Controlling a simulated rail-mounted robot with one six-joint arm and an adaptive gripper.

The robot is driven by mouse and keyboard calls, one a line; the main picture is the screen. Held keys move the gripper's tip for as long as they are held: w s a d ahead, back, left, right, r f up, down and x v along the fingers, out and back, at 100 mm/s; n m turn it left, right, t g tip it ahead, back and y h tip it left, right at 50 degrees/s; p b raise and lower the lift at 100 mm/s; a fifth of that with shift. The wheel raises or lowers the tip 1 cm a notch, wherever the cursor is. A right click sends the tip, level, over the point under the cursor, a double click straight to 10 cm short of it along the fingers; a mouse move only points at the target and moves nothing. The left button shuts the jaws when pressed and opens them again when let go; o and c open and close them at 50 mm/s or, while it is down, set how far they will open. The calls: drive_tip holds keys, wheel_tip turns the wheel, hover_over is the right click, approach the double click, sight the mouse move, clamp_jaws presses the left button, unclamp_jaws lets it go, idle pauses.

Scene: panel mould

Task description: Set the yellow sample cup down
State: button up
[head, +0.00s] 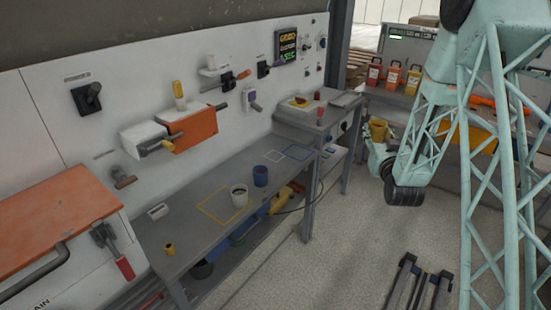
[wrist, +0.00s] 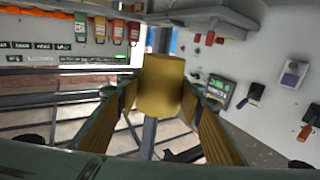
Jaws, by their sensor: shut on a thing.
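The yellow sample cup (head: 378,129) is held up in the air near the right-hand bench in the head view. My gripper (head: 376,145) is shut on it. In the wrist view the cup (wrist: 161,86) sits between my two fingers, with its side facing the camera. I cannot see into the cup or tell what is under it.
The grey bench (head: 182,262) along the panel wall carries a white cup (head: 239,194), a dark blue cup (head: 260,176) and a small yellow cup (head: 169,248). Yellow, white and blue outlined squares mark its top. Red, orange and yellow containers (head: 393,76) stand on the back shelf.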

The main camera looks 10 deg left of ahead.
drive_tip(key=shift+w+a, duration=0.1)
idle(0.3)
drive_tip(key=w+a+f+n+y+p, duration=0.3)
drive_tip(key=w+a+f+y, duration=0.3)
drive_tip(key=w+a, duration=0.4)
drive_tip(key=shift+a+f+n+g+p, duration=0.35)
drive_tip(key=shift+a+f+p, duration=0.25)
drive_tip(key=shift+a, duration=0.45)
drive_tip(key=w+a+f+n+g+y+p, duration=0.1)
drive_tip(key=a+f, duration=0.2)
drive_tip(key=a, duration=0.1)
drive_tip(key=w+a+f+n+g+y+p, duration=0.1)
drive_tip(key=a+f+y, duration=0.1)
drive_tip(key=a+f, duration=0.1)
drive_tip(key=w+a+f+n+g+y+p, duration=0.1)
drive_tip(key=w+a+f+n+y+p, duration=0.1)
drive_tip(key=a+f, duration=0.2)
drive_tip(key=shift+a, duration=0.65)
drive_tip(key=shift+c, duration=0.2)
drive_tip(key=shift+a+f+g+y, duration=0.25)
drive_tip(key=shift+a+f+y, duration=0.05)
drive_tip(key=shift+a+f, duration=0.3)
